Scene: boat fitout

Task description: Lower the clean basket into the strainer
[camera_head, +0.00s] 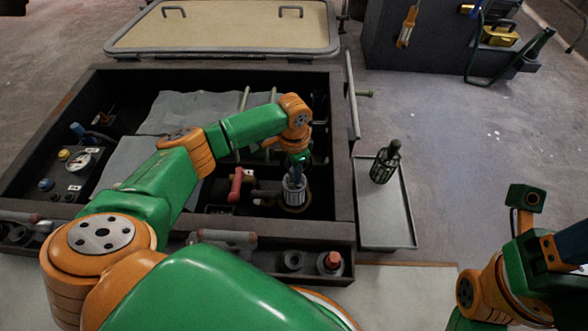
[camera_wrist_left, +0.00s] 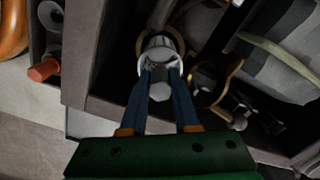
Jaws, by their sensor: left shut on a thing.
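My left gripper (camera_head: 298,166) points down into the open compartment and is shut on the clean basket (camera_head: 294,190), a pale metal cylinder held upright. In the left wrist view the blue fingers (camera_wrist_left: 160,80) meet at the top of the basket (camera_wrist_left: 158,44). The strainer (camera_head: 295,209) shows as a round brassy rim directly under the basket; its rim (camera_wrist_left: 180,40) also shows around the basket in the wrist view. I cannot tell whether the basket's lower end is inside the rim. My right arm shows at the right edge, its fingers out of sight.
A red-handled valve (camera_head: 236,184) is close left of the strainer. The dark compartment wall (camera_head: 342,180) rises close on the right. A raised hatch lid (camera_head: 222,30) lies behind.

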